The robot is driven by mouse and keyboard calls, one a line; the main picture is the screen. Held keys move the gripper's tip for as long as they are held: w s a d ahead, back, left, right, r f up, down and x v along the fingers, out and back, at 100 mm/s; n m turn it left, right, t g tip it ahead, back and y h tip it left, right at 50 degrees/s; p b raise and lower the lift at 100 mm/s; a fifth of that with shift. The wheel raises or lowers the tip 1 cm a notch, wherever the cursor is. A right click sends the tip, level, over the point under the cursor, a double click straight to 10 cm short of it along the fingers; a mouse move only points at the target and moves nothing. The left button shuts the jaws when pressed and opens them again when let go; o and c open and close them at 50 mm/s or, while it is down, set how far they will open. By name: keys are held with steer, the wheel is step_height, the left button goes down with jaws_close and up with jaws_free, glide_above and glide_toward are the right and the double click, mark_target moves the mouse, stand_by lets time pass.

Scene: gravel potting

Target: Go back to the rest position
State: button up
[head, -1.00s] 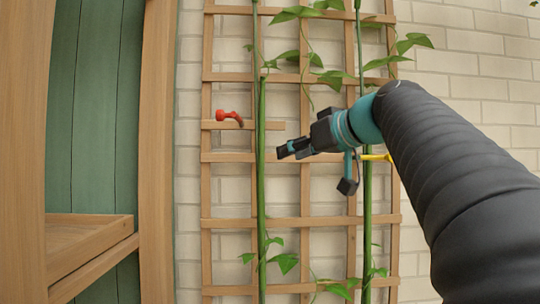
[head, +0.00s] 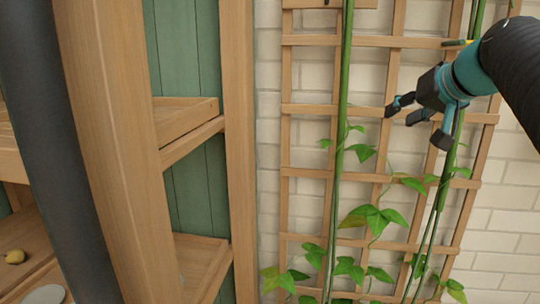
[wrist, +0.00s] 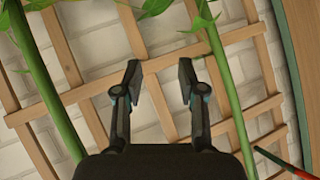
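My gripper (head: 405,111) is at the upper right of the head view, in front of the wooden trellis (head: 388,110). Its two dark fingers are spread apart with nothing between them. The wrist view shows the open gripper (wrist: 159,85) too, with trellis slats and green stems beyond it. My dark arm comes in from the right edge.
Climbing plants (head: 368,216) with green stems and leaves grow up the trellis against a pale brick wall (head: 500,235). A wooden shelf unit (head: 110,150) stands on the left. A red-tipped rod (wrist: 272,158) shows in the wrist view.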

steer(key=s+a+f+g+h, duration=0.15)
steer(key=s+f, duration=0.25)
steer(key=f, duration=0.4)
steer(key=s+a+f+m+g, duration=0.1)
steer(key=s+a+f+g, duration=0.1)
steer(key=s+f, duration=0.35)
steer(key=s+a+f+g+h, duration=0.1)
steer(key=s+f, duration=0.2)
steer(key=f, duration=0.6)
steer(key=s+a+f+n, duration=0.1)
steer(key=s+a+f, duration=0.2)
steer(key=s+f, duration=0.2)
steer(key=s+a+f+n+g, duration=0.1)
steer(key=s+a+f+n, duration=0.1)
steer(key=s+f, duration=0.3)
steer(key=shift+s+a, duration=0.55)
steer(key=shift+a, duration=0.15)
steer(key=shift+d, duration=0.1)
